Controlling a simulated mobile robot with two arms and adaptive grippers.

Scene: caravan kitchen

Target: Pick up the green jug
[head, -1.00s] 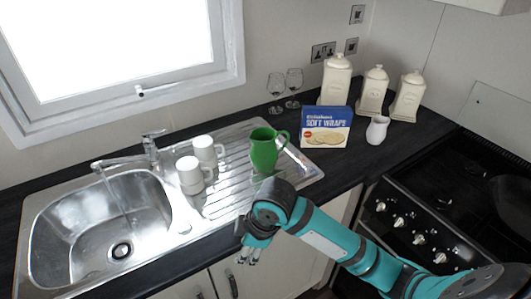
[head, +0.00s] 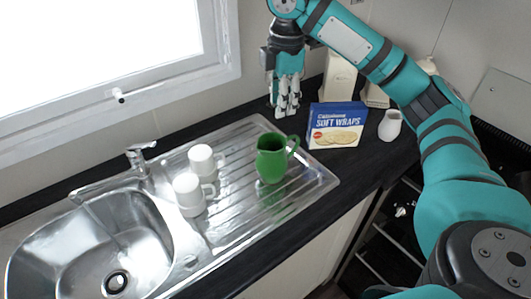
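The green jug (head: 271,160) stands upright on the ridged drainboard (head: 236,205) of the steel sink, with its handle toward the right. My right gripper (head: 285,112) points down behind the jug, near the back of the counter, to the left of the Soft Wraps box. It is apart from the jug. Its fingers look a little spread, but they are small and overlap, so I cannot tell whether it is open. No object shows in it. My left gripper is not in view.
Two white mugs (head: 189,194) stand left of the jug. My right arm covers much of the hob. The sink basin (head: 80,250) is at left.

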